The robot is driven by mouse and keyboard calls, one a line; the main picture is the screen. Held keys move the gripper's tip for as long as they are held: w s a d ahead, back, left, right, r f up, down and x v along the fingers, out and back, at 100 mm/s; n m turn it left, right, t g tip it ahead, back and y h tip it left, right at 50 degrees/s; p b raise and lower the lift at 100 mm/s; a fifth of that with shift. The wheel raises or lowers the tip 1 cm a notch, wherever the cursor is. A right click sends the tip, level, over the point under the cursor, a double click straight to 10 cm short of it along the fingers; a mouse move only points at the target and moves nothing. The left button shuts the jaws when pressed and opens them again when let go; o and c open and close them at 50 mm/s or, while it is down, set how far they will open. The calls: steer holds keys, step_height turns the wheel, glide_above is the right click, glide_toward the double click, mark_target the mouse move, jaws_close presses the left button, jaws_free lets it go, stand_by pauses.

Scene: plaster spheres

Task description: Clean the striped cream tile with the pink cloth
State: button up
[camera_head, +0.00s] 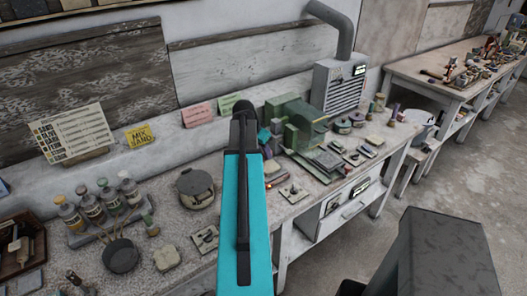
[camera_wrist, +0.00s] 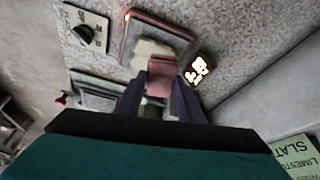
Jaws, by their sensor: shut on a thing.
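In the wrist view my gripper (camera_wrist: 158,100) points down at the bench, its two dark purple fingers closed on the folded pink cloth (camera_wrist: 162,74). Just beyond the cloth is a pale cream piece (camera_wrist: 150,49), probably the cream tile; its stripes cannot be made out. It lies inside a pinkish-brown rimmed tray (camera_wrist: 128,40). The cloth overlaps the near edge of the cream piece in the picture; I cannot tell whether they touch. In the head view my teal and black arm reaches over the bench and hides the gripper, cloth and tile.
A plate with a dark knob (camera_wrist: 86,28) lies left of the tray, and a bright patterned piece (camera_wrist: 198,70) lies right of it. In the head view the bench holds a lidded pot (camera_head: 196,188), bottles (camera_head: 92,206), a green machine (camera_head: 300,122) and a grey vented unit (camera_head: 340,86).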

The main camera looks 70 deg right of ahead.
steer(key=shift+r+p, duration=1)
steer(key=shift+r, duration=1)
